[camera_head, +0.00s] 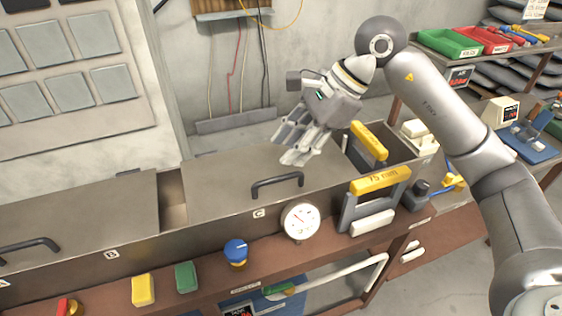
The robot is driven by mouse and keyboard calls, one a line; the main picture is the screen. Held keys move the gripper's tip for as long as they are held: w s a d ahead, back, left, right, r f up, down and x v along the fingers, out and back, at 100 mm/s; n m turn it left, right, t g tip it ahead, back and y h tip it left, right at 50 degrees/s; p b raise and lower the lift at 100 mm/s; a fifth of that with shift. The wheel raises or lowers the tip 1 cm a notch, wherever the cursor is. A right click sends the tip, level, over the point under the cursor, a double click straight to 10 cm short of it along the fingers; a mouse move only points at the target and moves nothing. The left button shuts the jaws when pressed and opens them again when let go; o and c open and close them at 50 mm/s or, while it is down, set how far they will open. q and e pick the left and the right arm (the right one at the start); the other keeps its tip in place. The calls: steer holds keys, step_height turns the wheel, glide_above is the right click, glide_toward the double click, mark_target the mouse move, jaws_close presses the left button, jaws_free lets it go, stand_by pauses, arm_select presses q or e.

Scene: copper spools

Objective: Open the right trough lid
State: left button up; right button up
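The right trough lid (225,182) is a flat grey-brown panel above the label C. It has a dark bar handle (277,183) near its front edge. The lid lies flat over the trough. My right gripper (286,150) hangs above the lid, behind the handle and apart from it, fingers pointing down. Nothing shows in its fingers, but how far they are spread is unclear. My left gripper is out of view.
Another lid (85,222) with a handle lies to the left. Yellow-handled frames (379,182) stand at the right, near an open trough section. Bins (448,42) sit behind.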

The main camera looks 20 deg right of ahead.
mark_target(281, 177)
steer(key=shift+h, duration=0.8)
steer(key=f, duration=0.2)
steer(key=w+f+p, duration=0.1)
steer(key=f, duration=0.2)
steer(key=w+f+p, duration=0.1)
steer(key=f, duration=0.2)
steer(key=shift+a, duration=0.15)
steer(key=shift+p+x, duration=0.35)
steer(key=shift+x, duration=0.4)
steer(key=shift+w, duration=0.1)
steer(key=shift+c, duration=0.4)
jaws_close()
